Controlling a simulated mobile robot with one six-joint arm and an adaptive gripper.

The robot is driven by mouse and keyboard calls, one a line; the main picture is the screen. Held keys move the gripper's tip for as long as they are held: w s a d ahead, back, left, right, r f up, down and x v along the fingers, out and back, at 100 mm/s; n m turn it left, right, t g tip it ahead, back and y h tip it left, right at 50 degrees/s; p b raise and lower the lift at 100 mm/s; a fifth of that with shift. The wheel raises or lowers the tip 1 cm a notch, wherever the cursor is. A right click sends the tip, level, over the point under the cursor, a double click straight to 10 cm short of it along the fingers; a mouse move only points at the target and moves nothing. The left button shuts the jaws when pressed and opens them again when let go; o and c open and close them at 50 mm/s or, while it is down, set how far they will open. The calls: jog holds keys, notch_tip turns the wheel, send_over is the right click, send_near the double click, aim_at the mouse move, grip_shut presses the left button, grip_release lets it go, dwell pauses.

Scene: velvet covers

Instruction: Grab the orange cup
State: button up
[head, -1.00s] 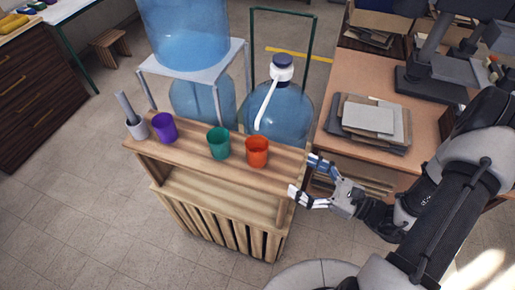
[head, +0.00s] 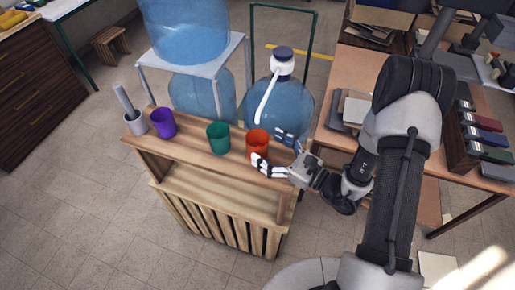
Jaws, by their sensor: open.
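The orange cup (head: 257,142) stands upright at the right part of the wooden stand's top (head: 190,152). My gripper (head: 268,146) is open, with its fingertips at the cup's right side. One finger is in front of the cup's lower right and hides part of it. The other finger is behind and to the right of the cup. I cannot tell whether either finger touches it.
A green cup (head: 218,138) stands just left of the orange one. A purple cup (head: 163,123) and a grey mortar with pestle (head: 136,124) are farther left. Blue water bottles (head: 282,110) stand behind. A desk (head: 345,75) with papers is at the right.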

aim_at(249, 135)
jog(key=x, duration=0.4)
jog(key=shift+w+a+r+b, duration=0.15)
jog(key=shift+a+r+b, duration=0.05)
jog(key=shift+b, duration=0.1)
jog(key=shift+c, duration=0.2)
jog(key=c, duration=1.3)
jog(key=shift+r, duration=0.2)
jog(key=shift+r+p, duration=0.65)
jog(key=shift+r, duration=0.8)
jog(key=shift+d+r, duration=0.2)
jog(key=p+v, duration=0.2)
jog(key=v, duration=1.5)
jog(key=shift+s+d, duration=0.25)
